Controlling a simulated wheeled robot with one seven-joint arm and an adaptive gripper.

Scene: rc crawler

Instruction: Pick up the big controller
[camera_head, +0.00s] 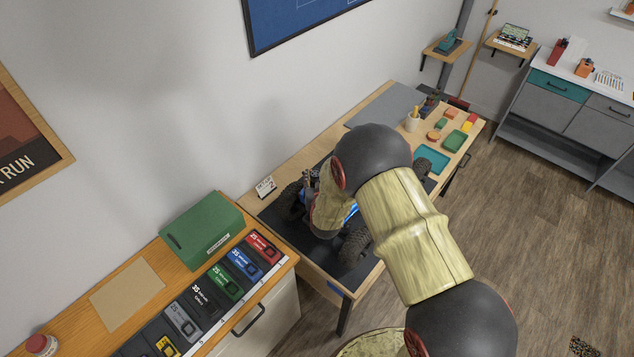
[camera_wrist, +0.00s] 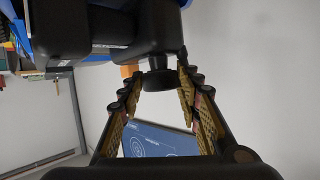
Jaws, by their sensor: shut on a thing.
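In the wrist view, my gripper (camera_wrist: 158,79) has its two fingers on either side of the narrow end of a black thing. This black thing (camera_wrist: 155,28) has a blocky body and a round knob-like end between the fingertips. It looks like the big controller, though only part of it shows. In the head view, my arm covers the gripper and whatever it holds. The arm reaches over a blue crawler with large black tyres (camera_head: 355,246) on a dark mat (camera_head: 300,236).
A green case (camera_head: 203,232) and a row of coloured labelled packs (camera_head: 224,281) lie on the wooden counter at left. A teal tray (camera_head: 431,160), a pen cup (camera_head: 412,121) and small coloured items stand behind the arm. A small white card (camera_head: 265,187) stands by the wall.

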